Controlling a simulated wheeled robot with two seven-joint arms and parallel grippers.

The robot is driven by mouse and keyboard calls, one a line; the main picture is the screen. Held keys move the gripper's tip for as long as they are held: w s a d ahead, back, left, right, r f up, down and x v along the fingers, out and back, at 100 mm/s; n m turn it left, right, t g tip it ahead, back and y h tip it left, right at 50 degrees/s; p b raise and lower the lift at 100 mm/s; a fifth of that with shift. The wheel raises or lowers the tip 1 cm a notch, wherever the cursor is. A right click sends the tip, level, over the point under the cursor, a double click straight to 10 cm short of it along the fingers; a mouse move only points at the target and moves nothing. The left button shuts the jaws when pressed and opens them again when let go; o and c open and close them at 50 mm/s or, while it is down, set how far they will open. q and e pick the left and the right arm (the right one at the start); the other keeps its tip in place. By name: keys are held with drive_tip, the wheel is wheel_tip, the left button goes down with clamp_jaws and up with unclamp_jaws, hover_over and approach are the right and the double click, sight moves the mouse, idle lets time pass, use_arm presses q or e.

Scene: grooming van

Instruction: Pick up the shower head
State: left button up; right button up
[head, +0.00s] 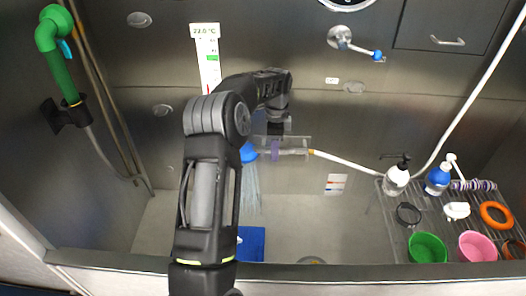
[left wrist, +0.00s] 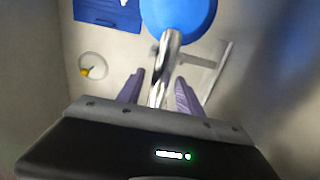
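The shower head has a round blue face (head: 249,152) in the head view, with pale streaks like water below it. In the left wrist view the blue head (left wrist: 178,14) is at the top, and its shiny metal handle (left wrist: 168,52) runs down between my fingers. My left gripper (left wrist: 160,77) is open, its purple fingers on either side of the handle with gaps visible. It also shows in the head view (head: 275,149), at the handle just right of the blue head. A white hose (head: 345,162) leads right from the handle. My right gripper is not visible.
A wire rack (head: 395,215) at right carries pump bottles (head: 396,180), a green bowl (head: 427,248), a pink bowl (head: 477,246) and an orange ring (head: 495,215). A blue mat (head: 251,243) lies on the tub floor. A green nozzle (head: 62,70) hangs on the left wall.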

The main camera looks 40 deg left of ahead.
use_arm(q)
clamp_jaws()
idle(0.4)
drive_tip(key=shift+w+r, duration=0.1)
drive_tip(key=shift+r, duration=0.45)
wheel_tip(320, 180, up, 6)
drive_tip(key=shift+b, duration=0.9)
wheel_tip(320, 180, up, 3)
drive_tip(key=shift+p, duration=0.7)
